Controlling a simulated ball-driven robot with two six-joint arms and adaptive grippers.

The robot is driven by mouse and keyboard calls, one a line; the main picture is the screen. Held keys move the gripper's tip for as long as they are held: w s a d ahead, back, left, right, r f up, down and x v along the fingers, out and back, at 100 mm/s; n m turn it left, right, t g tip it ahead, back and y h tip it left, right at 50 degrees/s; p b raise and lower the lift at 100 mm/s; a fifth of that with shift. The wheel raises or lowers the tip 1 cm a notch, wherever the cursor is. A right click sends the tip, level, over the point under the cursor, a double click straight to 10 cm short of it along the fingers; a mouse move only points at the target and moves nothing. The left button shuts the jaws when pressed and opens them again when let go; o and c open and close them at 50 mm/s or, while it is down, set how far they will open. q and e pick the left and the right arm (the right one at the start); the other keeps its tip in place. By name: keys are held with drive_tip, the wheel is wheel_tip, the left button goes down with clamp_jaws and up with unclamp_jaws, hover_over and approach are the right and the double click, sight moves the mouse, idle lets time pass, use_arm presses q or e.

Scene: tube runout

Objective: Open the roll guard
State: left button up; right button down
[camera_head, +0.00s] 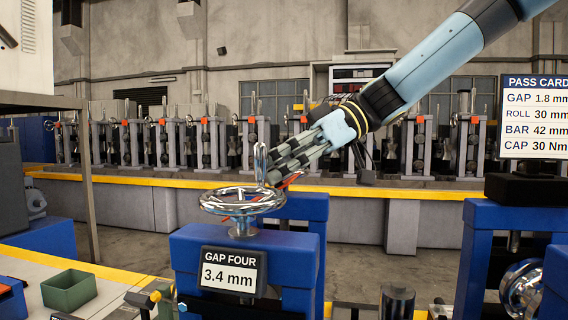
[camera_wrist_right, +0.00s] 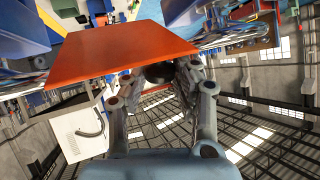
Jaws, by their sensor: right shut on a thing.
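The roll guard (camera_wrist_right: 120,52) appears to be the flat orange-red panel that fills the upper middle of the right wrist view. In the head view only a thin red edge of it (camera_head: 290,181) shows behind the handwheel. My right gripper (camera_head: 276,165) reaches in from the upper right, its fingers beside the chrome handwheel. In the right wrist view its two fingers (camera_wrist_right: 160,82) close around a dark round knob (camera_wrist_right: 158,72) at the panel's lower edge. The fingertips are partly hidden by the panel. My left gripper is not in view.
The chrome handwheel (camera_head: 243,201) with its upright handle stands on a blue stand bearing the "GAP FOUR 3.4 mm" sign (camera_head: 233,272). A second blue stand (camera_head: 490,225) is at the right. A green open box (camera_head: 69,290) sits at lower left. The pass card (camera_head: 535,117) hangs upper right.

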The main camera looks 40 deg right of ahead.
drive_tip(key=shift+w+a+r+h, duration=0.2)
drive_tip(key=shift+h, duration=0.1)
drive_tip(key=c, duration=1.4)
unclamp_jaws()
drive_tip(key=shift+g, duration=0.3)
drive_tip(key=shift+o, duration=0.2)
drive_tip(key=v, duration=1.2)
drive_tip(key=shift+w, duration=0.1)
